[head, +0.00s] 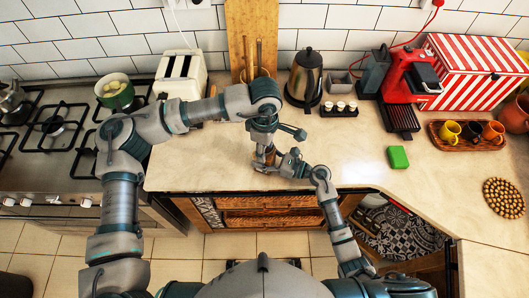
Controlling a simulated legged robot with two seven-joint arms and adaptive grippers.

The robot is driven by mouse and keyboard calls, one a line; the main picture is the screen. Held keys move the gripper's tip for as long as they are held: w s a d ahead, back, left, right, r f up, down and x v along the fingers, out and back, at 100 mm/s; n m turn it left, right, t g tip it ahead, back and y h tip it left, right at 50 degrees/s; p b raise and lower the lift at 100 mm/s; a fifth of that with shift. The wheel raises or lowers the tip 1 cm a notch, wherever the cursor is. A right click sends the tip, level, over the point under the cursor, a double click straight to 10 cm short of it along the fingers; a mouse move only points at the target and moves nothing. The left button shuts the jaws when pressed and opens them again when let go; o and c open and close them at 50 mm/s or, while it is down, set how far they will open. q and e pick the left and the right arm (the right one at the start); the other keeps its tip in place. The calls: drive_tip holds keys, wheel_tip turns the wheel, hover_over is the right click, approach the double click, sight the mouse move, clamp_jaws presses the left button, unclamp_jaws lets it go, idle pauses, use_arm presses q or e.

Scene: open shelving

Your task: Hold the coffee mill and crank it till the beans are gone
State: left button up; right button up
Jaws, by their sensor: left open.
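The coffee mill (263,157), small and brown, stands on the counter near its front edge, mostly hidden by my grippers. My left gripper (272,139) points down from above, open, with its fingers spread just over the mill's top. My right gripper (277,167) comes in low from the right and is at the mill's side; whether its fingers are closed on the mill cannot be made out. The crank and any beans inside cannot be seen.
A kettle (306,77), small white cups (341,106) and a red coffee machine (409,79) stand behind and right. A toaster (181,75) and hob (52,131) are left. A green sponge (398,157) lies right of the mill. The counter between is clear.

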use_arm(q)
wheel_tip(320, 180, up, 9)
drive_tip(key=shift+f, duration=0.15)
drive_tip(key=shift+c, duration=1.4)
drive_tip(key=shift+s+m, duration=0.3)
drive_tip(key=c, duration=0.4)
drive_tip(key=s+m+t, duration=0.1)
drive_tip(key=s+m, duration=0.2)
drive_tip(key=s+f+m+t, duration=0.1)
drive_tip(key=s+m, duration=0.2)
drive_tip(key=m, duration=0.1)
drive_tip(key=s+m+t, duration=0.2)
drive_tip(key=s+m, duration=0.1)
drive_tip(key=shift+s+a+f+y, duration=0.25)
drive_tip(key=shift+a+y, duration=0.1)
drive_tip(key=shift+y, duration=0.05)
clamp_jaws()
drive_tip(key=w+a+f+m, duration=0.1)
drive_tip(key=w+f, duration=0.6)
drive_tip(key=f, duration=0.2)
drive_tip(key=shift+a+f, duration=0.15)
drive_tip(key=shift+f, duration=0.05)
